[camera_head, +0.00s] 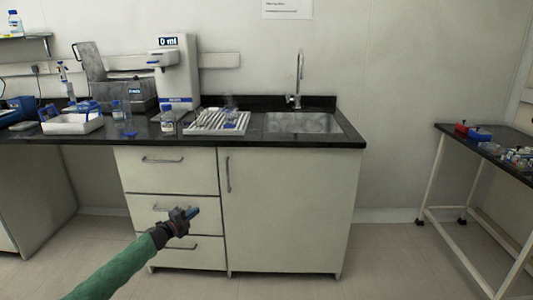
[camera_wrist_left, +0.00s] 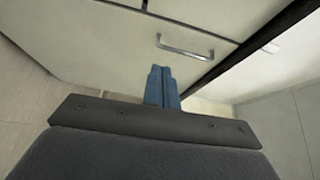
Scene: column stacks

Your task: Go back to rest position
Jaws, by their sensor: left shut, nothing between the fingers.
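My left gripper (camera_head: 193,212) comes in from the lower left on my green-sleeved arm, in front of the cabinet drawers and below the counter. Its blue fingers are together with nothing between them. In the left wrist view the shut blue fingers (camera_wrist_left: 161,88) point toward a pale cabinet front with a metal handle (camera_wrist_left: 185,46). The fingers appear apart from the drawer front. My right gripper is not in view.
A black counter (camera_head: 300,142) holds a sink (camera_head: 300,123), a white dispenser (camera_head: 178,75), a rack (camera_head: 219,121) and a white tray (camera_head: 72,123). A side table (camera_head: 500,150) with small items stands at right. The floor (camera_head: 390,260) between is clear.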

